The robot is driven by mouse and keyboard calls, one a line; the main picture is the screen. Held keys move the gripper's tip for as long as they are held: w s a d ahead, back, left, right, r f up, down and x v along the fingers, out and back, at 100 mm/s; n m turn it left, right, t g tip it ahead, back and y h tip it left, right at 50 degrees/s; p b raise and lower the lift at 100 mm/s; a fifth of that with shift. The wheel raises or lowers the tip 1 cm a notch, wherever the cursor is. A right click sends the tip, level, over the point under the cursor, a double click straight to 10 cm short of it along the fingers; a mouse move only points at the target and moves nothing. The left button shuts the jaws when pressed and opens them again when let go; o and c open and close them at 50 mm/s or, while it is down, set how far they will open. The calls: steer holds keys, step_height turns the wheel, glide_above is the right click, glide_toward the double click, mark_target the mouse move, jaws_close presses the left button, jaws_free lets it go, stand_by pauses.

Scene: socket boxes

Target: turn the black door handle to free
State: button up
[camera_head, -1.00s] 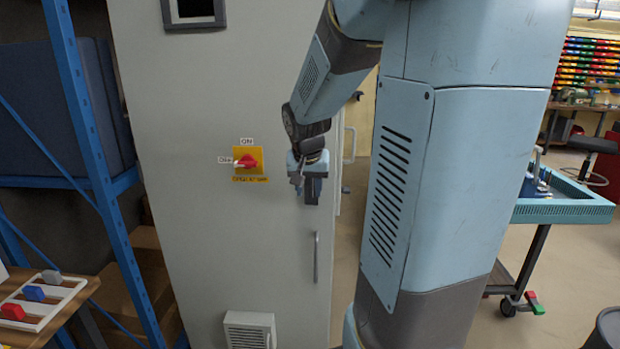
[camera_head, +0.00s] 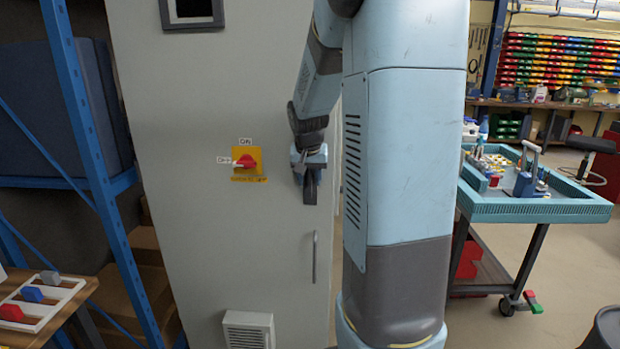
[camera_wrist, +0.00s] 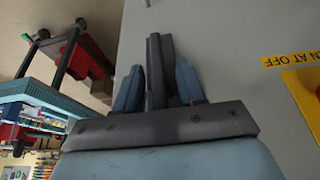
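The grey cabinet door (camera_head: 200,270) stands upright in the head view. The black door handle (camera_head: 311,190) is near its right edge and hangs downward just below my gripper (camera_head: 310,160). In the wrist view, which is upside down, the dark handle (camera_wrist: 160,65) shows as a long bar between the two blue fingers of my gripper (camera_wrist: 156,85). The fingers are close along both sides of it. I cannot tell whether they press on it. The palm hides the handle's upper end.
A red switch on a yellow plate (camera_head: 247,160) is left of my gripper. A grey vertical pull bar (camera_head: 315,257) is below it. A blue shelf frame (camera_head: 85,140) stands at the left. A blue cart (camera_head: 540,208) with tools stands at the right.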

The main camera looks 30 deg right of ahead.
jaws_close()
stand_by(0.5)
steer(key=h, duration=0.1)
steer(key=g+h, duration=0.1)
steer(key=n+g+h, duration=0.1)
steer(key=shift+w+a, duration=0.15)
steer(key=shift+a, duration=0.1)
steer(key=g+h, duration=0.1)
steer(key=h, duration=0.1)
steer(key=n+g+h, duration=0.1)
steer(key=h, duration=0.1)
steer(key=shift+w+a+f, duration=0.1)
steer(key=shift+a+f, duration=0.05)
steer(key=shift+f, duration=0.05)
steer(key=n+g+h, duration=0.1)
steer(key=g+h, duration=0.1)
steer(key=h, duration=0.2)
steer(key=shift+f, duration=0.15)
steer(key=shift+f+n+g+h, duration=0.1)
steer(key=shift+n+g+h, duration=0.25)
steer(key=shift+h, duration=0.6)
steer(key=shift+f+n+g+h, duration=0.1)
steer(key=shift+n+g+h, duration=0.25)
steer(key=shift+h, duration=0.6)
steer(key=shift+c, duration=1.2)
jaws_free()
steer(key=shift+a, duration=0.1)
steer(key=shift+o, duration=1.2)
